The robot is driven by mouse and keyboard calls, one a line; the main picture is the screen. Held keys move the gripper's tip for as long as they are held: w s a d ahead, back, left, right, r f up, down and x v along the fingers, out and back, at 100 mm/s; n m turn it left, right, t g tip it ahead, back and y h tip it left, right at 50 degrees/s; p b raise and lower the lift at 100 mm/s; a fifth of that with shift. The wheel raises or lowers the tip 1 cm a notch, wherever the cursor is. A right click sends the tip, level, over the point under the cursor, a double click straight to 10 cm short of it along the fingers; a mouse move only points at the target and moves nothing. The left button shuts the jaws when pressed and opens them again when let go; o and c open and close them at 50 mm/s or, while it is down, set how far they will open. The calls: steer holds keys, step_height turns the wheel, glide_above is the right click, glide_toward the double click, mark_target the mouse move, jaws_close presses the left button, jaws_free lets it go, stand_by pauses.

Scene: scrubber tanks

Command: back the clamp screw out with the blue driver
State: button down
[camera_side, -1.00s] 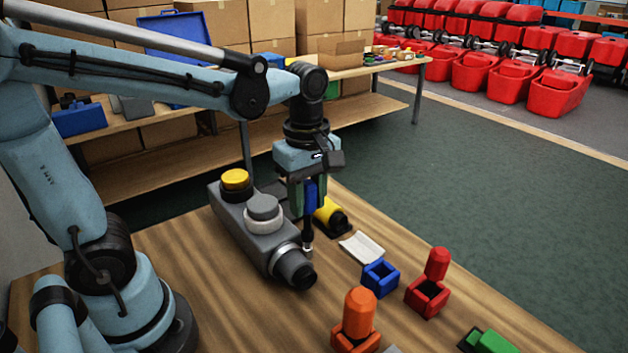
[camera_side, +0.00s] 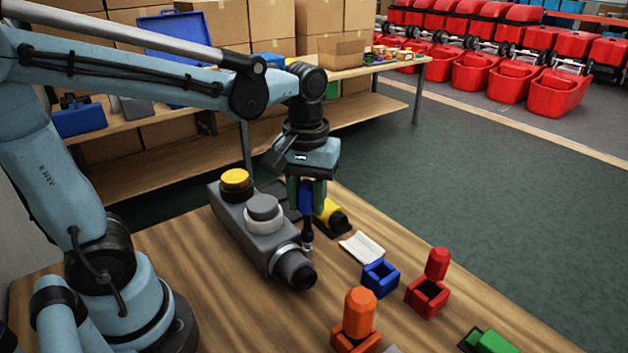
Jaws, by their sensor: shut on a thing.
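My gripper (camera_side: 306,190) points straight down and is shut on the blue driver (camera_side: 306,198), which stands upright. The driver's dark shaft reaches down to the silver clamp band (camera_side: 283,257) near the front end of the grey tank (camera_side: 245,225). The driver's tip is at the band's right side. The clamp screw is too small or hidden under the tip, so I cannot tell how far it is in. The tank lies on the wooden table with a yellow cap (camera_side: 235,178), a grey-and-white cap (camera_side: 263,207) and a black end fitting (camera_side: 299,272).
An empty blue holder (camera_side: 380,279), a red driver in its holder (camera_side: 428,290), an orange driver (camera_side: 357,318) and a green block (camera_side: 492,342) stand right and front. A white cloth (camera_side: 361,247) and yellow-black part (camera_side: 331,217) lie near my gripper. Front-left table is clear.

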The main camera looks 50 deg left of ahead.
steer(key=m, duration=0.3)
steer(key=shift+m, duration=0.4)
steer(key=m, duration=0.4)
steer(key=shift+m, duration=0.3)
steer(key=m, duration=0.4)
steer(key=shift+m, duration=0.3)
steer(key=m, duration=1)
steer(key=shift+a, duration=0.1)
steer(key=m, duration=0.7)
steer(key=shift+m, duration=0.4)
steer(key=shift+f, duration=0.95)
